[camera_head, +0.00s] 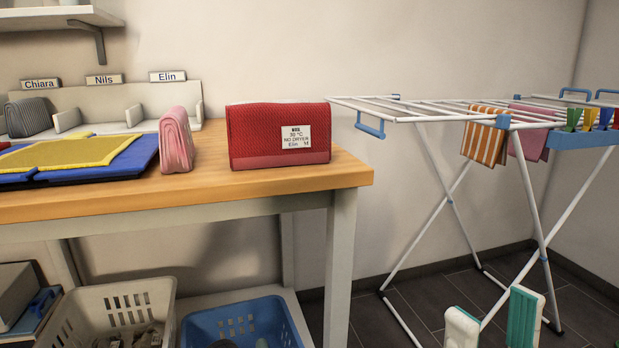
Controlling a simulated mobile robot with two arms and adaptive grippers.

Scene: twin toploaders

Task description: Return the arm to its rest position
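My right gripper (493,323) shows at the bottom right edge. Its two pale fingertips, one with a teal face, stand apart with nothing seen between them. It is in front of the drying rack's legs and the dark floor, to the right of the table and clear of it in the picture. The rest of my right arm is out of frame. My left gripper and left arm are not in view.
A wooden table (270,190) holds a folded red cloth with a label (262,136), a pink folded cloth (176,140) and a blue board (140,156). Baskets (125,300) sit below. A white drying rack (440,116) stands right, bearing an orange-striped cloth (484,137).

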